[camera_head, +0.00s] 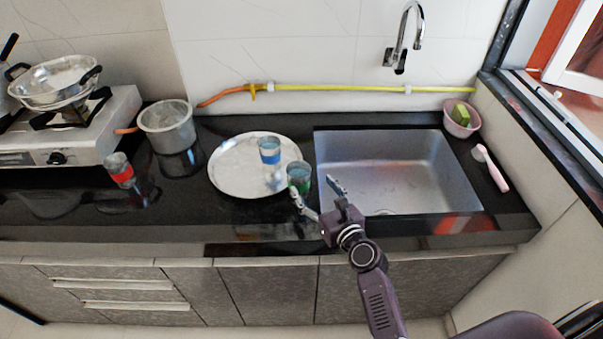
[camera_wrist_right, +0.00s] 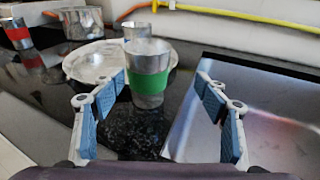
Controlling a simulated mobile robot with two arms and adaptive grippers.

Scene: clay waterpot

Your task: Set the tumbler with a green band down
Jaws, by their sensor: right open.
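The tumbler with a green band (camera_head: 299,178) stands upright on the black counter, between the round metal tray and the sink. It also shows in the right wrist view (camera_wrist_right: 149,84), just beyond and between my fingers. My right gripper (camera_head: 317,187) is open, its two blue-padded fingers spread wide and apart from the tumbler. In the right wrist view the open gripper (camera_wrist_right: 164,85) has nothing between its pads. My left gripper is in neither view.
The round metal tray (camera_head: 228,175) holds a tumbler with a blue band (camera_head: 269,152). A tumbler with a red band (camera_head: 120,170) stands at left near a metal pot (camera_head: 167,127) and the stove (camera_head: 57,150). The sink (camera_head: 375,165) is empty; a pink bowl (camera_head: 461,122) stands right of it.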

